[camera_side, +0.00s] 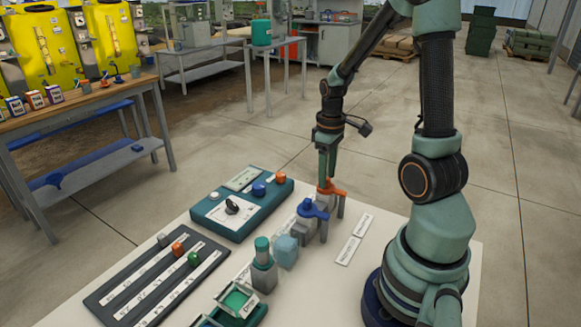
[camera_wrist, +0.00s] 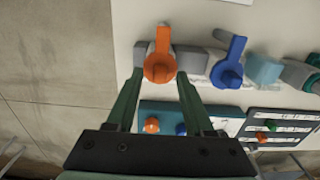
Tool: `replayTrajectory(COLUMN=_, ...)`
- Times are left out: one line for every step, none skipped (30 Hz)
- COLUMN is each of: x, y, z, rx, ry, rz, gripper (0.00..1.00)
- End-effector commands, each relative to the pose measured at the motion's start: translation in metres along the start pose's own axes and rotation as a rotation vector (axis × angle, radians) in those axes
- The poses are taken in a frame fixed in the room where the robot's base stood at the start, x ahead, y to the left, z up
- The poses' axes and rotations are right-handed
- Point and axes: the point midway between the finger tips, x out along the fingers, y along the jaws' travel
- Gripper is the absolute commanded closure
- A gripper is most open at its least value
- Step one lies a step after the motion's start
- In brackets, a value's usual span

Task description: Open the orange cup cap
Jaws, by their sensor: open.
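The orange cap (camera_side: 335,189) is a round hub with a flat lever arm, sitting on a grey body in the back of the row of fittings. In the wrist view the orange cap (camera_wrist: 159,66) lies between my fingertips, its arm pointing up in the picture. My gripper (camera_side: 327,178) points down right over it in the side view. The fingers (camera_wrist: 160,76) are open, one on each side of the hub; whether either touches it I cannot tell.
A blue lever cap (camera_side: 312,209) stands close beside the orange one, then a pale blue block (camera_side: 286,250) and a green-topped grey fitting (camera_side: 262,247). A teal panel (camera_side: 213,230) with knobs and a dark slider board (camera_side: 105,300) lie left. White label cards (camera_side: 348,251) lie right.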

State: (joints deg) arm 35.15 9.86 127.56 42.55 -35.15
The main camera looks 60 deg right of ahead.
Motion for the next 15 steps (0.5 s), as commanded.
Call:
replayTrajectory(x=0.0012, y=-0.0002, z=0.0002, rx=0.000, ry=-0.001, rz=-0.001, gripper=0.47)
replayTrajectory(x=0.0014, y=-0.0002, z=0.0002, rx=0.000, ry=-0.001, rz=-0.001, gripper=0.47)
replayTrajectory(x=0.0015, y=-0.0001, z=0.0002, rx=0.000, ry=-0.001, rz=0.000, gripper=0.47)
replayTrajectory(x=0.0015, y=-0.0001, z=0.0002, rx=0.000, ry=-0.001, rz=0.000, gripper=0.47)
replayTrajectory(x=0.0015, y=-0.0001, z=0.0002, rx=0.000, ry=0.000, rz=0.000, gripper=0.47)
replayTrajectory(x=0.0014, y=-0.0001, z=0.0002, rx=0.000, ry=0.000, rz=0.000, gripper=0.47)
replayTrajectory(x=0.0013, y=-0.0001, z=0.0002, rx=0.000, ry=0.000, rz=0.000, gripper=0.47)
replayTrajectory(x=0.0013, y=-0.0001, z=0.0001, rx=0.000, ry=0.000, rz=0.000, gripper=0.47)
replayTrajectory(x=0.0013, y=-0.0001, z=0.0001, rx=0.000, ry=0.000, rz=0.000, gripper=0.63)
replayTrajectory(x=0.0012, y=-0.0001, z=0.0001, rx=0.000, ry=0.000, rz=0.000, gripper=0.74)
replayTrajectory(x=0.0012, y=-0.0001, z=0.0001, rx=0.000, ry=0.000, rz=0.000, gripper=0.86)
replayTrajectory(x=0.0012, y=-0.0001, z=0.0001, rx=0.000, ry=0.000, rz=0.000, gripper=1.00)
replayTrajectory(x=0.0011, y=-0.0001, z=0.0001, rx=0.000, ry=0.000, rz=0.000, gripper=1.00)
replayTrajectory(x=0.0011, y=-0.0001, z=0.0001, rx=0.000, ry=0.000, rz=0.000, gripper=1.00)
replayTrajectory(x=0.0011, y=-0.0002, z=0.0001, rx=0.000, ry=-0.001, rz=0.000, gripper=1.00)
